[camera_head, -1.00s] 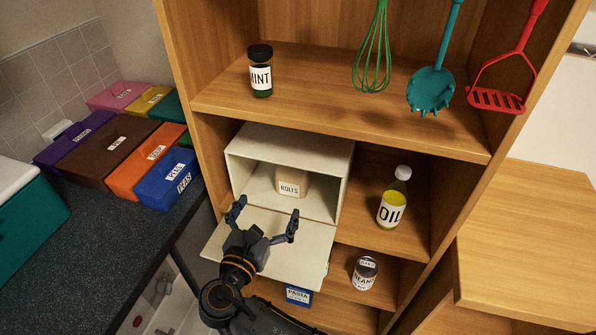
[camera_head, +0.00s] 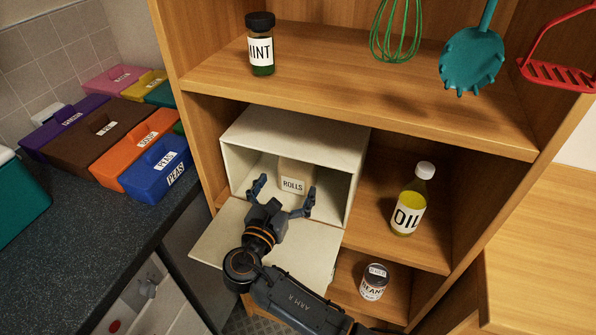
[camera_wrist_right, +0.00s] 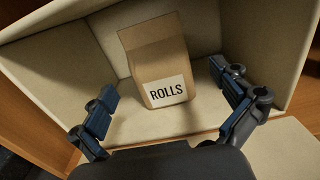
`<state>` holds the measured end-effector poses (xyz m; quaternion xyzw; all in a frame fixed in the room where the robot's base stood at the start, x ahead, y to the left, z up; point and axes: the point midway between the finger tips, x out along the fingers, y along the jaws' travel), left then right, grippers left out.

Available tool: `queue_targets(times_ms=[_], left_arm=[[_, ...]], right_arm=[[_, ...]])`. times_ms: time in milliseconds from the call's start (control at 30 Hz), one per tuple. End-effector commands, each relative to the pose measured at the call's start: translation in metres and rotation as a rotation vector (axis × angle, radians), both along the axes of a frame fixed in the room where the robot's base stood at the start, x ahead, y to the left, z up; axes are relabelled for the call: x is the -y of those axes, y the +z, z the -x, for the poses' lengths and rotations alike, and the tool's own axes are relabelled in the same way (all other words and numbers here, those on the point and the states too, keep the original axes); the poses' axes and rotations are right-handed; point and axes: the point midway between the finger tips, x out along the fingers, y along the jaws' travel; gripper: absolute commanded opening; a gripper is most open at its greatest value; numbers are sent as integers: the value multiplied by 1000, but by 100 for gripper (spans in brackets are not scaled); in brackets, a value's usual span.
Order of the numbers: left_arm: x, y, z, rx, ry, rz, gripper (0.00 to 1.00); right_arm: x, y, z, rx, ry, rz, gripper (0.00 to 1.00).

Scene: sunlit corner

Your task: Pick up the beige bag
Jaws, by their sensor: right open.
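The beige bag (camera_head: 295,176), labelled ROLLS, stands inside an open cream box (camera_head: 232,140) on the shelf. My right gripper (camera_head: 283,191) is open and empty at the box's mouth, its fingers pointing in toward the bag. In the right wrist view, the bag (camera_wrist_right: 157,68) stands upright, slightly tilted in the picture, ahead of and between the spread fingers of the gripper (camera_wrist_right: 165,95). Neither finger visibly touches the bag. My left gripper is not in view.
The box's lowered door (camera_head: 215,243) lies under my right gripper. An oil bottle (camera_head: 408,205) stands right of the box, and a beans can (camera_head: 373,283) stands below. A mint jar (camera_head: 260,45) stands on the shelf above. Coloured boxes (camera_head: 155,170) sit on the left counter.

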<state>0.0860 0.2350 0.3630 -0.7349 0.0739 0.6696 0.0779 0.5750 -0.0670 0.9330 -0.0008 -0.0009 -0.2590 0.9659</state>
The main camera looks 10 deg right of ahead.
Motion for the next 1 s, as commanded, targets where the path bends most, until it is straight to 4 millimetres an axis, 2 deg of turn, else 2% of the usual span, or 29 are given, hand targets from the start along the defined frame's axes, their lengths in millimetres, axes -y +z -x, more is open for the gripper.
queue_targets(times_ms=[100, 333, 600, 933, 1000], left_arm=[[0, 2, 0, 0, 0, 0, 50], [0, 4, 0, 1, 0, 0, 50], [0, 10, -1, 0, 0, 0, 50], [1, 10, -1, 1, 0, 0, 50], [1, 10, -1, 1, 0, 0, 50]], right_arm=[[10, 1, -17, 2, -1, 1, 100], [17, 0, -32, 1, 0, 1, 100], [34, -1, -67, 0, -1, 1, 100], [37, -3, -73, -1, 2, -2, 100], [37, -3, -73, -1, 2, -2, 86]])
